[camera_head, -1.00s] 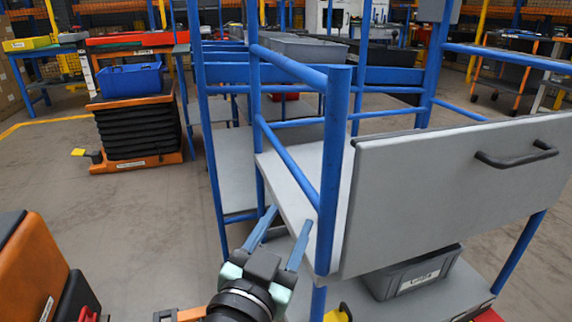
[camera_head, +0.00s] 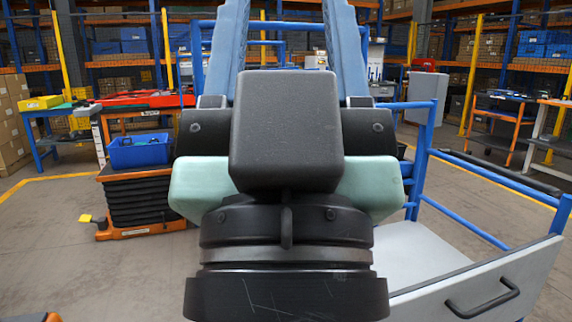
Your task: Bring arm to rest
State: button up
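My gripper (camera_head: 288,45) fills the middle of the head view, raised close to the camera and pointing up and away. Its two blue-grey fingers stand apart, with nothing visible between them except the far background. The fingertips run out of the top of the picture. The black and pale green gripper body hides much of the scene behind it.
A grey panel with a black handle (camera_head: 482,299) and a blue-railed grey shelf (camera_head: 415,252) stand at the lower right. A blue bin (camera_head: 139,151) sits on an orange lift table (camera_head: 140,200) at the left.

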notch_tip(320, 180, up, 26)
jog(key=p, duration=2.3)
jog(key=shift+f, duration=0.15)
